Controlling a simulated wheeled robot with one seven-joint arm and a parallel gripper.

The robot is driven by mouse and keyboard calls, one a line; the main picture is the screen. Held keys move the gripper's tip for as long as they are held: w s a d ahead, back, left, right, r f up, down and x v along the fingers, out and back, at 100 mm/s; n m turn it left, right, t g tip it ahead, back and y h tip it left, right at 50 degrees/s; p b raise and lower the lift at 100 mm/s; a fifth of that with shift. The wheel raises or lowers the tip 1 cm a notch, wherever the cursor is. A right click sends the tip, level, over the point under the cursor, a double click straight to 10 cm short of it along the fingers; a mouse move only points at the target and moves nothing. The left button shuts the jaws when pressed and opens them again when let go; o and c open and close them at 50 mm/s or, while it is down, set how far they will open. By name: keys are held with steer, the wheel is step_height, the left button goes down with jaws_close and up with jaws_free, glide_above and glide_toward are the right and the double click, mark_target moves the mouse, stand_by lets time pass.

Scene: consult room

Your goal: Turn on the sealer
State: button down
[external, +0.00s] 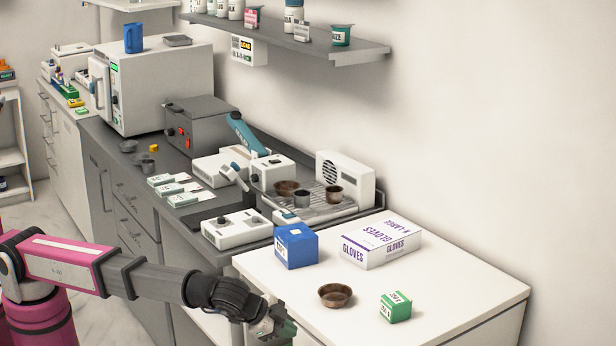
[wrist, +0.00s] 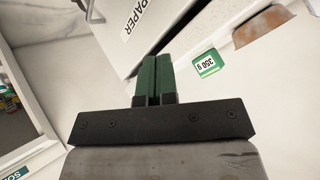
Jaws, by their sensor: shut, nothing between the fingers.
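No device in view carries a readable sealer label. A white unit with a raised teal lever (external: 244,133) stands on the dark counter and may be the sealer; I cannot tell for sure. A dark grey box with red switches (external: 205,127) stands behind it. My gripper (external: 277,328) is low at the front edge of the white table, well apart from these devices. In the wrist view its green fingers (wrist: 156,78) are closed together with nothing between them. Neither device can be made out in the wrist view.
The white table (external: 450,300) holds a gloves box (external: 380,246), a blue box (external: 296,248), a brown bowl (external: 335,295) and a green box (external: 395,307). A white device with a knob (external: 237,229) sits at the counter's front. A shelf (external: 300,42) hangs above.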

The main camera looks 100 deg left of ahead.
steer(key=w+a+r+n+g+y, duration=0.1)
steer(key=w+a+r+n, duration=0.15)
steer(key=a, duration=0.45)
steer(key=w+a+r+n+g, duration=0.1)
steer(key=a+r, duration=0.2)
steer(key=a, duration=0.4)
steer(key=w+a+r+n+y, duration=0.1)
steer(key=a+r, duration=0.2)
steer(key=a, duration=0.4)
step_height(320, 180, up, 17)
steer(key=n+g+h, duration=0.4)
steer(key=n+h, duration=0.1)
steer(key=n, duration=0.1)
glide_above(272, 161)
steer(key=s+d, duration=0.1)
steer(key=s, duration=0.1)
steer(key=shift+d, duration=0.2)
steer(key=shift+f, duration=0.1)
steer(key=x, duration=0.8)
steer(key=s+x, duration=0.1)
steer(key=x, duration=0.3)
steer(key=shift+w+d+f, duration=0.1)
steer(key=shift+d+f, duration=0.1)
steer(key=shift+f, duration=0.75)
